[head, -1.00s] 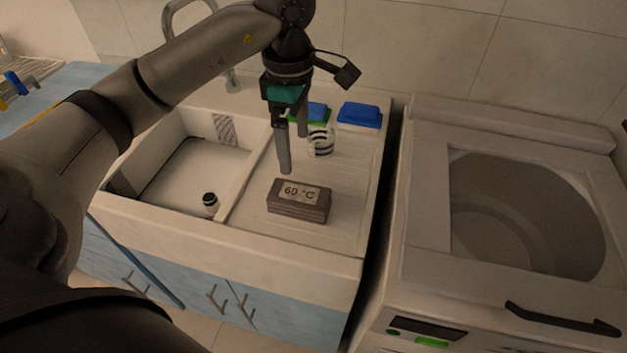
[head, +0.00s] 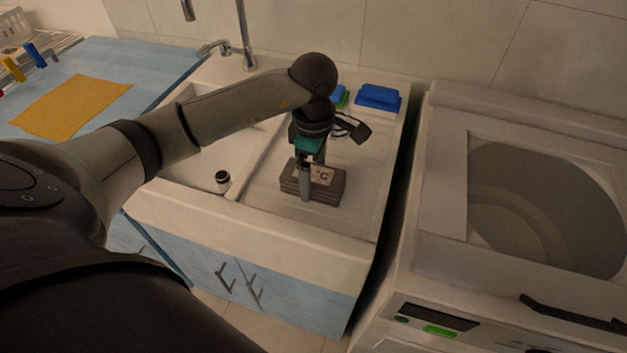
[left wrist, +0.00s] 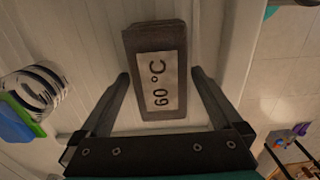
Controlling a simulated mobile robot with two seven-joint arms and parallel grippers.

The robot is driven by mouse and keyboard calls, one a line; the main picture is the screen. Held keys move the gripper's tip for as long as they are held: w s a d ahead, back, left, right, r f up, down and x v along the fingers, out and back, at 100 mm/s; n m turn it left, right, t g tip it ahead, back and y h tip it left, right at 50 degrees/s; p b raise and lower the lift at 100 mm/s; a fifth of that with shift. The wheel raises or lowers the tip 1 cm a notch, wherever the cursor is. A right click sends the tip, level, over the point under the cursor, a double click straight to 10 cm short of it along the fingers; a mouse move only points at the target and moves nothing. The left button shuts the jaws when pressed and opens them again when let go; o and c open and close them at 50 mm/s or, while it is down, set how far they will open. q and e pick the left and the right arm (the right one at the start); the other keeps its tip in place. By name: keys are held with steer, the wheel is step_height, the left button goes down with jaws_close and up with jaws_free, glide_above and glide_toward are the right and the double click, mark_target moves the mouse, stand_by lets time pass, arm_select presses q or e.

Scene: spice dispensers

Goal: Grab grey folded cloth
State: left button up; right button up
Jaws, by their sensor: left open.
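The grey folded cloth (head: 333,190) lies on the sink's drainboard (head: 358,216), with a pale "60 °C" label on top. It also fills the upper middle of the left wrist view (left wrist: 155,38). My left gripper (head: 310,180) is open and points down over the cloth, hiding part of its label in the head view. In the left wrist view my left fingers (left wrist: 160,76) stand apart, one on each side of the cloth's label end. I cannot tell whether they touch it. My right gripper is not in view.
A blue sponge (head: 378,98) lies at the drainboard's back. A striped cup (left wrist: 36,88) and a green-and-blue sponge (left wrist: 16,122) are beside the gripper. An open-topped washing machine (head: 440,180) stands at right.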

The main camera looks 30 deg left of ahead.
arm_select(q)
steer(key=shift+f, duration=0.7)
steer(key=shift+c, duration=0.4)
steer(key=c, duration=1.2)
